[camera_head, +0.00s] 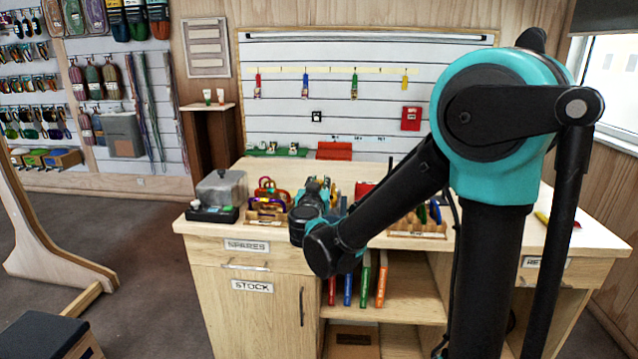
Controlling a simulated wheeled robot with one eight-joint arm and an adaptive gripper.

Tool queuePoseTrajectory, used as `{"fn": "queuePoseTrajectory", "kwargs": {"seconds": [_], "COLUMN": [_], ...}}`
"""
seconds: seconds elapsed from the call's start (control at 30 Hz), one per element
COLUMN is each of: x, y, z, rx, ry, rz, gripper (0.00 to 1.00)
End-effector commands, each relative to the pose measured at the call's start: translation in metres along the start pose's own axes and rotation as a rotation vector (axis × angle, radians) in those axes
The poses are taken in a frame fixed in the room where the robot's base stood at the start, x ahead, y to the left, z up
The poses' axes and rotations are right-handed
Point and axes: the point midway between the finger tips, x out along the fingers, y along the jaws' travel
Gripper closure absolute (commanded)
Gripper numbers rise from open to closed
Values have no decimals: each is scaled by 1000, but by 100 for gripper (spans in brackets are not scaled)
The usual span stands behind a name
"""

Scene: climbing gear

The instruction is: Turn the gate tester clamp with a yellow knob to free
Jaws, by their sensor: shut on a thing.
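My arm reaches over the front of the wooden bench, and my gripper (318,187) is over the bench top, partly hidden behind my own wrist. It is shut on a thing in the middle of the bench. A small yellow part (334,191), which looks like the clamp's yellow knob, shows just right of the fingers. The rest of the gate tester clamp is hidden by my wrist and gripper, so I cannot tell how the knob is turned.
Left of my gripper stand a grey box on a black base (221,188) and a wooden tray of coloured carabiners (267,216). Right of it is a wooden rack (418,232) of carabiners. A red block (334,151) lies behind. The bench's right side (590,235) is mostly clear.

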Motion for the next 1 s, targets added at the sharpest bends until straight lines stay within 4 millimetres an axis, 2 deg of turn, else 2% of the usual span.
{"fn": "queuePoseTrajectory", "kwargs": {"seconds": [0.07,0.1,0.23,0.53,0.67,0.77,1.0], "x": [0,0,0,-1,-10,-26,-76], "y": [0,0,0,0,-1,-1,-2], "z": [0,0,0,0,0,0,0], "rx": [-1,-1,0,0,0,0,0], "ry": [1,1,0,0,0,0,0], "rz": [0,0,-1,-1,-3,-4,-6], "gripper": [100,70,55,55,55,55,55]}}
